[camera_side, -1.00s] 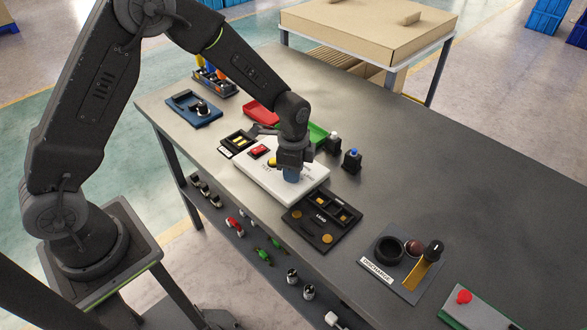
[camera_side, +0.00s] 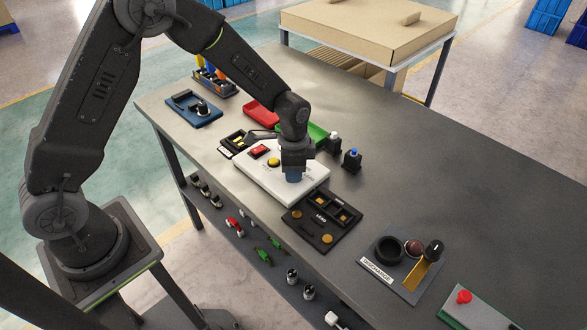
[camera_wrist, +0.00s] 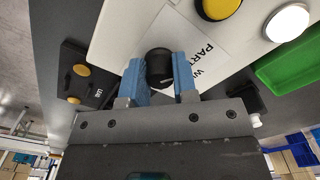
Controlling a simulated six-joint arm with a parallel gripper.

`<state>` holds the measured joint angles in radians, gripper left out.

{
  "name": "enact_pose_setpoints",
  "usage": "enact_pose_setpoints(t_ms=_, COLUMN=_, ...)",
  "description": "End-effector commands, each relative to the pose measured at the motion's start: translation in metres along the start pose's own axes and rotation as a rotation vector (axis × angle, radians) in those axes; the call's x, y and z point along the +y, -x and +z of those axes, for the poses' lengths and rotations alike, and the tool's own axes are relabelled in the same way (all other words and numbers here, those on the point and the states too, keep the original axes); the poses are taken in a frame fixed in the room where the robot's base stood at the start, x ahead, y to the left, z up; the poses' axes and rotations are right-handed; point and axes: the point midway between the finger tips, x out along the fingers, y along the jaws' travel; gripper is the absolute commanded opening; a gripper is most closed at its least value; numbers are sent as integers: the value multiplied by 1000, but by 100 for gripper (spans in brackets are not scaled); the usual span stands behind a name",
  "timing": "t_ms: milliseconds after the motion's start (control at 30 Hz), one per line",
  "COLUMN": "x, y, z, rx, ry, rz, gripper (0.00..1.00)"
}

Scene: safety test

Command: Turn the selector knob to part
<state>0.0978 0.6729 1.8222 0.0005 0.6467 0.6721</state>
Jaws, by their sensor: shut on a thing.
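The selector knob (camera_wrist: 158,64) is black and round in the wrist view, standing on a white control box (camera_wrist: 115,40). A paper label (camera_wrist: 203,52) beside it carries the word "PART" and other letters partly covered by my gripper. My gripper (camera_wrist: 159,80) is shut on the knob, one blue finger on each side. In the side view my gripper (camera_side: 293,177) is low over the right part of the white box (camera_side: 255,179) and hides the knob. Which way the knob points cannot be told.
A yellow button (camera_side: 273,162) and a red switch (camera_side: 257,151) sit on the box. A black tray (camera_side: 313,239) lies close in front. Red (camera_side: 262,113) and green (camera_side: 317,133) trays and two small black button boxes stand behind.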

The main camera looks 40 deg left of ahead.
Motion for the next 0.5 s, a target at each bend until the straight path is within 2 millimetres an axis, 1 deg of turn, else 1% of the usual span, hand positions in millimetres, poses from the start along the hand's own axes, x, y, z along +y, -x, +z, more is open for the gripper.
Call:
enact_pose_setpoints(t_ms=33, x=0, y=1, z=0, rx=2, ry=2, rz=0, gripper=3)
enact_pose_setpoints(t_ms=67, x=0, y=1, z=0, rx=2, ry=2, rz=0, gripper=30)
enact_pose_setpoints(t_ms=100, x=0, y=1, z=0, rx=2, ry=2, rz=0, gripper=33)
enact_pose_setpoints(t_ms=300, x=0, y=0, z=0, rx=1, ry=1, rz=0, gripper=52)
enact_pose_setpoints(t_ms=500, x=0, y=0, z=0, rx=1, ry=0, rz=0, gripper=52)
